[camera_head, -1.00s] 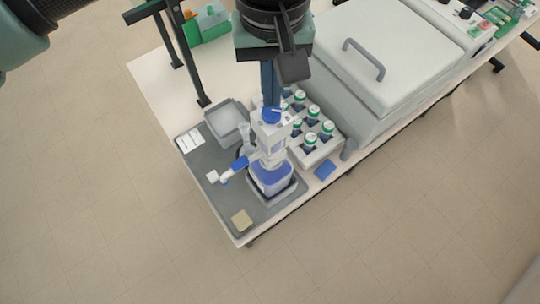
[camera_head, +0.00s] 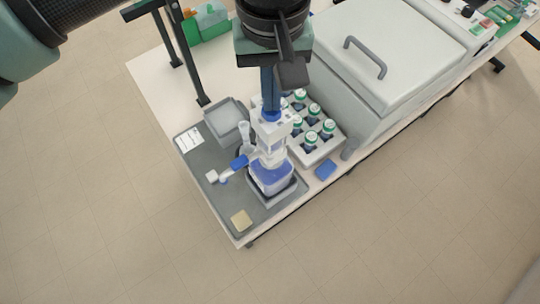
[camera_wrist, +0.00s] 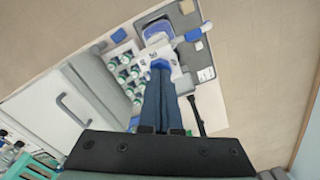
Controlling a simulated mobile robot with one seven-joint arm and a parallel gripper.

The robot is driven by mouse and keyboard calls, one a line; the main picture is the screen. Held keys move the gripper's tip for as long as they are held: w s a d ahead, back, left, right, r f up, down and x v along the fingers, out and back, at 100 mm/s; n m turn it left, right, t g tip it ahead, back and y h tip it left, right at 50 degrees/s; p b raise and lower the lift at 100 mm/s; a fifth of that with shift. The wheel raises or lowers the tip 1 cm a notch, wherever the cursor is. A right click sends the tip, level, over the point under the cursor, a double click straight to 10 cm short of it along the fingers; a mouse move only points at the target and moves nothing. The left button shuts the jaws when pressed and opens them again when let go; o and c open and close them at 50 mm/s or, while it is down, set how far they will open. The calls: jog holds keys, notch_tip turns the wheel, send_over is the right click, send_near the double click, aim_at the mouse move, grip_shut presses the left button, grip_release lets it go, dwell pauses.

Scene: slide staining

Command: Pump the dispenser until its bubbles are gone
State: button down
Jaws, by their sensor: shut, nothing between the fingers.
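The dispenser (camera_head: 270,172) stands upright on the grey tray (camera_head: 215,185), a white and blue bottle-top pump with a side spout (camera_head: 225,175) pointing left. In the wrist view the closed blue fingers (camera_wrist: 160,68) end at the white pump head (camera_wrist: 155,53). Bubbles are too small to make out in either view.
A rack of green-capped bottles (camera_head: 312,157) stands close on the right, with a large grey lidded box (camera_head: 385,60) behind. A small open grey bin (camera_head: 226,122) is at the left. A blue block (camera_head: 326,170) and a beige pad (camera_head: 241,221) lie near the table's front edge.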

jog(key=shift+f+b, duration=0.8)
jog(key=shift+f, duration=0.9)
jog(key=shift+s+f, duration=0.1)
notch_tip(320, 180, up, 5)
jog(key=p, duration=0.5)
dwell(0.4)
dwell(0.8)
jog(key=shift+f+b, duration=1.35)
jog(key=shift+f, duration=1.15)
jog(key=shift+p, duration=0.3)
